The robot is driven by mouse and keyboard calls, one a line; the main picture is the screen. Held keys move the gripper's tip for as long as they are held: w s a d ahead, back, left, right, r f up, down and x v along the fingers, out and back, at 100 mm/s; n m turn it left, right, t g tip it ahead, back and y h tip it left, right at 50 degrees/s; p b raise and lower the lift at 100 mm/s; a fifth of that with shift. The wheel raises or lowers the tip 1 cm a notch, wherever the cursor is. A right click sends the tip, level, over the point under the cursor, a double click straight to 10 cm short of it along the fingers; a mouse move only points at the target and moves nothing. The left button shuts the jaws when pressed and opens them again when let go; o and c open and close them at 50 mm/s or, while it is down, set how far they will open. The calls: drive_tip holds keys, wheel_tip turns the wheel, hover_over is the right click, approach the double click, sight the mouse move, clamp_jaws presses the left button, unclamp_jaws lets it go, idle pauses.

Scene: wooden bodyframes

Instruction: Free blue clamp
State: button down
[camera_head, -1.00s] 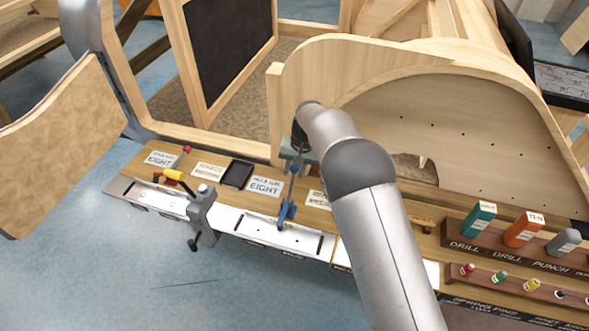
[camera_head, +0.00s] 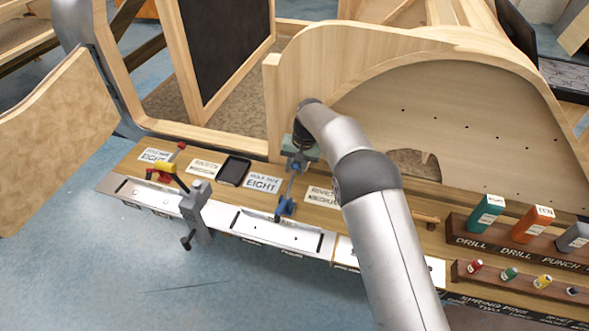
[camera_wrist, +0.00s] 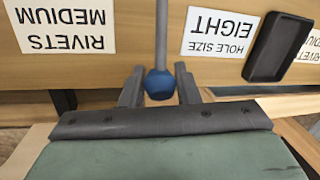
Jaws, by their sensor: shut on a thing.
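The blue clamp (camera_head: 286,207) stands at the back edge of the middle metal plate (camera_head: 262,232) in the head view. A thin grey lever runs up from it to my gripper (camera_head: 299,163). In the wrist view, the lever ends in a blue knob (camera_wrist: 159,85) between the two grey fingers of my gripper (camera_wrist: 159,73). The gripper is shut on the knob. Small gaps seem to show beside the knob, so the exact contact is unclear. My forearm covers part of the bench to the right.
A yellow clamp (camera_head: 166,170) with a red knob stands to the left, beside a grey post clamp (camera_head: 195,208). A black tray (camera_head: 234,171) and printed labels lie behind. A tall wooden frame (camera_head: 272,105) rises close behind my gripper. Drill and punch holders (camera_head: 515,245) are at right.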

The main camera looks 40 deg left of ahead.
sight(296, 182)
drive_tip(key=shift+w+f+b, duration=0.15)
drive_tip(key=shift+f+b, duration=0.2)
drive_tip(key=shift+f, duration=0.3)
drive_tip(key=shift+w+f+b, duration=0.15)
drive_tip(key=shift+f+b, duration=0.2)
drive_tip(key=shift+f, duration=0.25)
drive_tip(key=shift+d+f+b, duration=0.1)
drive_tip(key=shift+f+b, duration=0.25)
drive_tip(key=shift+f, duration=0.3)
drive_tip(key=c, duration=1.1)
unclamp_jaws()
drive_tip(key=shift+d, duration=0.1)
drive_tip(key=shift+c, duration=0.2)
drive_tip(key=shift+r, duration=0.2)
drive_tip(key=shift+r, duration=0.2)
wheel_tip(296, 182, up, 17)
drive_tip(key=w+d, duration=0.1)
drive_tip(key=d, duration=0.1)
drive_tip(key=shift+w+d+f, duration=0.2)
drive_tip(key=shift+w+d, duration=0.1)
drive_tip(key=shift+w, duration=0.05)
drive_tip(key=shift+c, duration=0.3)
